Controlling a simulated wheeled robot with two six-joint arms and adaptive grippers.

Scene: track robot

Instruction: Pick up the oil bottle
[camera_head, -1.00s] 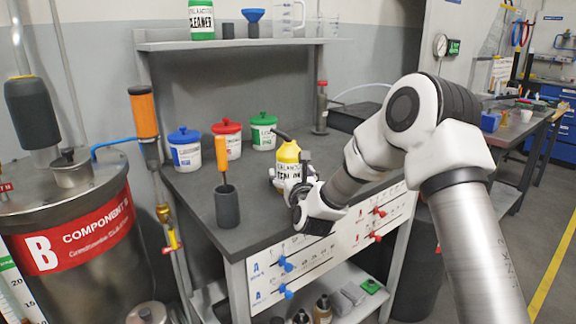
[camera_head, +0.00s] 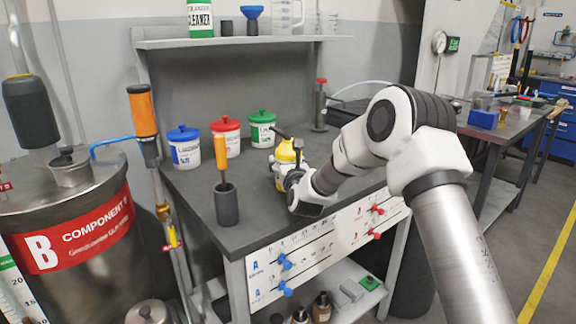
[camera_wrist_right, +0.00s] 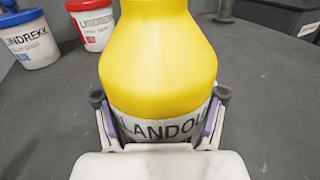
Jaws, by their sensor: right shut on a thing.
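The oil bottle (camera_head: 284,158) is yellow with a white label and a dark spout, and stands upright on the grey workbench (camera_head: 262,212). In the right wrist view the bottle (camera_wrist_right: 158,65) fills the middle, its label partly hidden by my gripper. My right gripper (camera_head: 292,178) reaches in from the right and is shut on the bottle; its fingers (camera_wrist_right: 160,115) press on both sides at label height. I cannot tell whether the bottle's base touches the bench. My left gripper is not in view.
Blue-lidded (camera_head: 184,148), red-lidded (camera_head: 226,138) and green-lidded (camera_head: 262,130) tubs stand behind the bottle. An orange-handled tool sits in a dark cup (camera_head: 227,205) to the left. A shelf (camera_head: 240,43) runs above the bench. A drum marked B (camera_head: 75,235) stands at left.

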